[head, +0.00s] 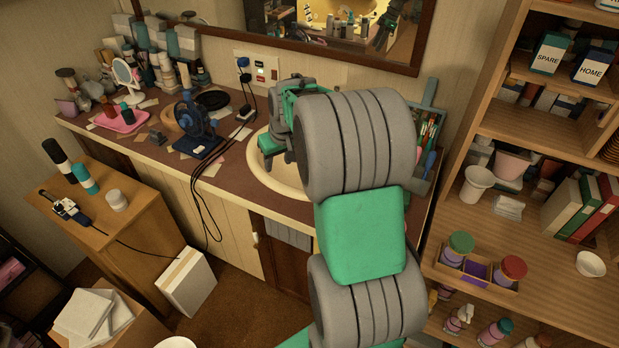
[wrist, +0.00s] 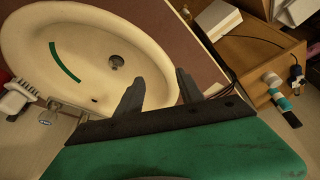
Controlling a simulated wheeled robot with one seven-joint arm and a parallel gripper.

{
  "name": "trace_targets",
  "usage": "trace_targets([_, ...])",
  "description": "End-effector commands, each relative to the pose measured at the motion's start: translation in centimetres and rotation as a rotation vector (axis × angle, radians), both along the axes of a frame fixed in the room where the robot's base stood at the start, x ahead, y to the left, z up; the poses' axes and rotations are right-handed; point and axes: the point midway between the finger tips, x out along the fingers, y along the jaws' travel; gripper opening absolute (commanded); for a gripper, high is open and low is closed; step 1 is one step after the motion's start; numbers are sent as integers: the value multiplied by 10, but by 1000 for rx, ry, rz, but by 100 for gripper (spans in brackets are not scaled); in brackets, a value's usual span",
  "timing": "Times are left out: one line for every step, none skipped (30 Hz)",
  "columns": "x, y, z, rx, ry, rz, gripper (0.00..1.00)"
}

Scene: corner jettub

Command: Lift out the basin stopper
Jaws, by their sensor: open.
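The cream oval basin (head: 256,172) is set in the brown counter and is partly hidden by my arm in the head view. The wrist view shows the basin (wrist: 30,45) from above. A small round grey stopper or drain fitting (wrist: 117,62) lies at its bottom; I cannot tell whether it sits flush or raised. My gripper (wrist: 159,76) is open and empty, its two dark fingers apart over the basin, with the stopper beyond the left fingertip. In the head view my gripper (head: 272,146) is above the basin.
A curved green strip (wrist: 64,62) lies in the basin. Tap fittings (wrist: 47,118) stand at its edge. A blue fan (head: 192,127) with trailing cords is left of the basin; an organizer with brushes (head: 429,130) is right. A mirror (head: 345,30) hangs behind.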

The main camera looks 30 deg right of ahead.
Motion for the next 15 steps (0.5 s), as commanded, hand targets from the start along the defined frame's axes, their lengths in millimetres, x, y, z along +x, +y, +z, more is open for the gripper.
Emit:
trace_targets([18, -36, -28, 5, 5, -20, 45])
trace_targets([28, -54, -42, 6, -2, -25, 45])
trace_targets([38, -78, -61, 6, -9, -33, 45])
trace_targets([43, -94, -75, 7, -15, -38, 45])
trace_targets([48, -109, -88, 6, -21, -42, 45])
trace_targets([52, -126, -103, 5, -29, -47, 45])
trace_targets([54, -136, -113, 4, -33, -49, 45])
trace_targets([55, -144, -122, 4, -38, -52, 45])
trace_targets([57, -152, -131, 4, -42, -53, 45])
trace_targets([58, -157, -135, 3, -45, -53, 45])
trace_targets([58, -160, -140, 3, -46, -53, 45])
trace_targets([60, -162, -144, 3, -47, -53, 45])
trace_targets([61, -163, -148, 3, -47, -53, 45])
trace_targets([63, -163, -152, 3, -47, -52, 45])
trace_targets([65, -162, -157, 4, -46, -52, 45])
